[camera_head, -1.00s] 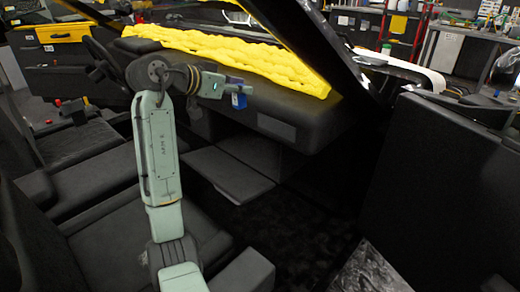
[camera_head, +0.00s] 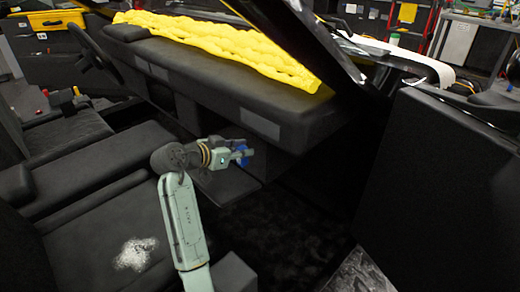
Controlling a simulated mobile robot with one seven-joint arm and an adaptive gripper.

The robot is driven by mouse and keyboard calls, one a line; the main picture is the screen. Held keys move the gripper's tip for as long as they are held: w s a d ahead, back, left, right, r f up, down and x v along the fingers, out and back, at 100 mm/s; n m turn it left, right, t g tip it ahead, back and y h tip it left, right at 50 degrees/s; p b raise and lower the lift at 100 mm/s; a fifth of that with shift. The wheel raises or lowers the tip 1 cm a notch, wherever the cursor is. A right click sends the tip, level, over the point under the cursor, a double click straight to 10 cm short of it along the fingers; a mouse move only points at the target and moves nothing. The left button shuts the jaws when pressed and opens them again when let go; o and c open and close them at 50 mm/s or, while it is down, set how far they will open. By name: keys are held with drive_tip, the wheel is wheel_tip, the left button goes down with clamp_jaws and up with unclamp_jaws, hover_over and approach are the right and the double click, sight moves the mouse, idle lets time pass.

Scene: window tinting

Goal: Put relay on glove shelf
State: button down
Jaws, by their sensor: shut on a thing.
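My gripper (camera_head: 243,153) is shut on a small blue relay (camera_head: 241,160). The fingers hide part of the relay. The glove shelf (camera_head: 232,187) is a flat dark panel sticking out below the dashboard. In the picture, my gripper and the relay lie just above the shelf, and my arm covers its left part. I cannot tell how high the relay is above the shelf, or whether it touches it.
The black dashboard (camera_head: 215,88) overhangs behind the shelf, with a yellow quilted cover (camera_head: 225,47) on top. A seat with a whitish patch (camera_head: 134,254) is at lower left. An open door (camera_head: 445,190) stands at right. The dark floor (camera_head: 285,235) between looks clear.

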drive_tip(key=x, duration=0.6)
drive_tip(key=shift+f+p, duration=0.2)
drive_tip(key=shift+p, duration=0.15)
drive_tip(key=x, duration=0.3)
drive_tip(key=shift+w+d+f+p, duration=0.15)
drive_tip(key=shift+f+p, duration=0.15)
drive_tip(key=shift+f, duration=0.15)
drive_tip(key=shift+w+d+f, duration=0.1)
drive_tip(key=shift+w+f, duration=0.05)
drive_tip(key=shift+f, duration=0.05)
drive_tip(key=shift+f, duration=0.2)
drive_tip(key=c, duration=1.4)
unclamp_jaws()
drive_tip(key=shift+r, duration=0.15)
